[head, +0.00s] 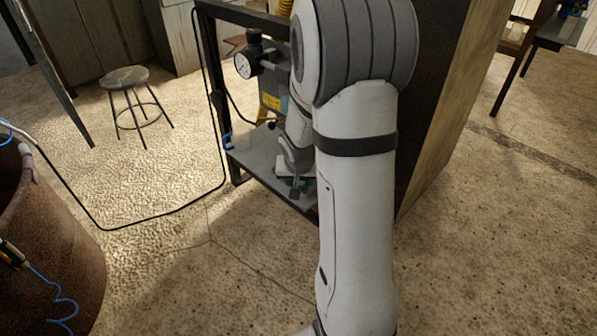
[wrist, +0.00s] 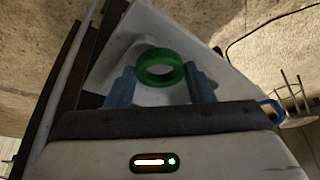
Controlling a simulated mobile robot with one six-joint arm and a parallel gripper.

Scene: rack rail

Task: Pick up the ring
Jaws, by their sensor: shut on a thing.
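The green ring (wrist: 160,81) is between the two blue-grey fingers of my gripper (wrist: 160,68) in the wrist view, one finger at each side. My gripper is shut on it. The ring's round opening faces the wrist camera. A pale grey shelf plate (wrist: 190,38) shows behind the ring; I cannot tell whether the ring touches it. My arm hides part of the shelf.
The shelf sits in a dark-framed rack (head: 235,165) with a pressure gauge (head: 243,67) above. A blue clip (head: 227,141) is at the shelf's left edge. A black hose (head: 140,222) hangs left. A stool (head: 126,78) and rusty drum (head: 60,230) stand on the floor.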

